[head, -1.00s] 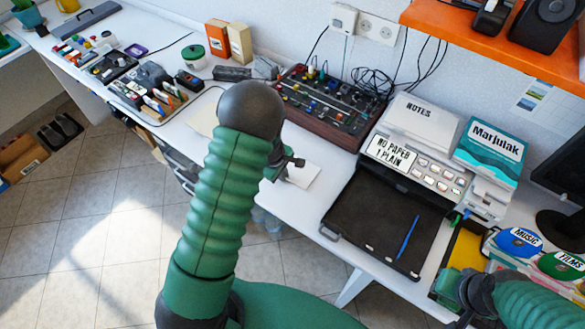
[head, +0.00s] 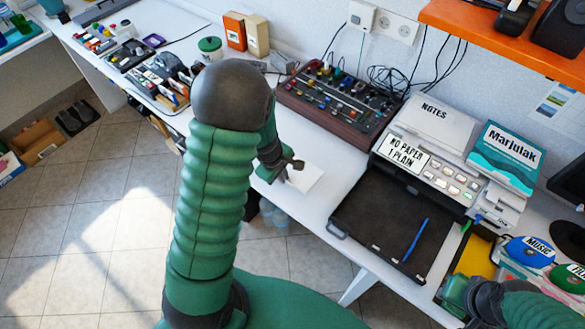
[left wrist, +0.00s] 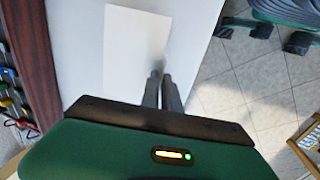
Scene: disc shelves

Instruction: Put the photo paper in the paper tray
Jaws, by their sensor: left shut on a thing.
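A white sheet of photo paper (head: 308,180) shows past my left gripper, over the white desk's front part. My left gripper (head: 292,166) is shut on the photo paper; in the left wrist view its fingers (left wrist: 163,88) are close together at the edge of the sheet (left wrist: 130,45). The dark, flat paper tray (head: 385,215) juts out from the printer (head: 470,185), to the right of my left gripper, with a blue pen (head: 416,240) lying on it. My right gripper (head: 458,298) is at the lower right; its fingers are not clear.
A mixer board (head: 340,105) with cables stands behind the photo paper. An orange shelf (head: 500,40) overhangs the upper right. Bare desk lies between the photo paper and the tray.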

